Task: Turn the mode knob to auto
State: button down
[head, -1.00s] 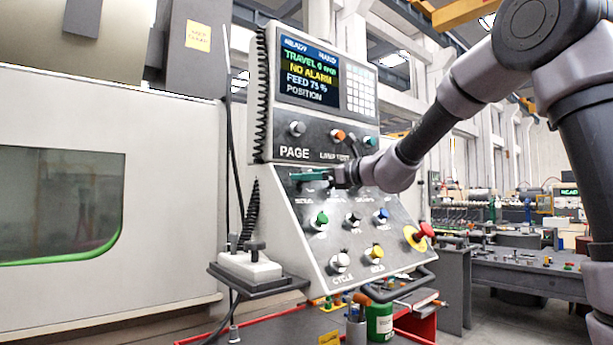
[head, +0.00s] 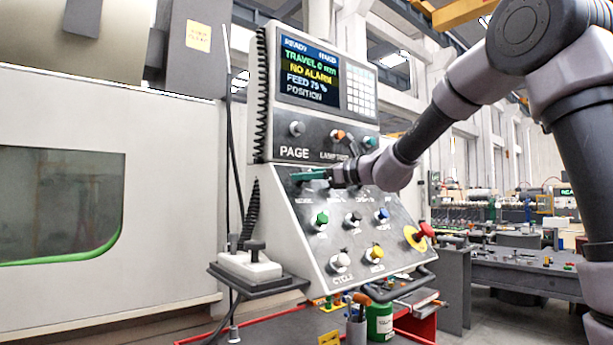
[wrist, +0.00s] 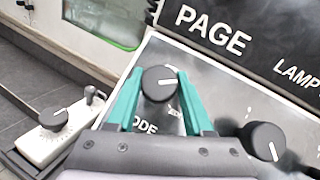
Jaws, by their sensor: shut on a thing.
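The mode knob (wrist: 158,84) is a round black knob with a white pointer line, at the top left of the lower control panel (head: 300,225). Part of its "MODE" label shows below it in the wrist view. My gripper (wrist: 160,82) has teal fingers, one on each side of the knob, and is shut on it. In the head view my gripper (head: 308,175) reaches the panel from the right and hides the knob. The white line on the knob points to the right and slightly up in the wrist view.
Another black knob (wrist: 264,141) is to the right of my gripper. Several coloured buttons and a red emergency stop (head: 424,231) sit lower on the panel. A screen (head: 309,72) is above. A white pendant box (head: 250,267) rests on a shelf at the left.

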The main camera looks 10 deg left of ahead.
jog(key=n+g, duration=0.5)
jog(key=n, duration=0.2)
jog(key=n+g+h, duration=0.1)
jog(key=n, duration=0.2)
jog(key=n+g+h, duration=0.2)
jog(key=shift+n, duration=0.4)
jog(key=shift+f, duration=0.1)
jog(key=shift+c, duration=1.6)
grip_release()
jog(key=v, duration=1.1)
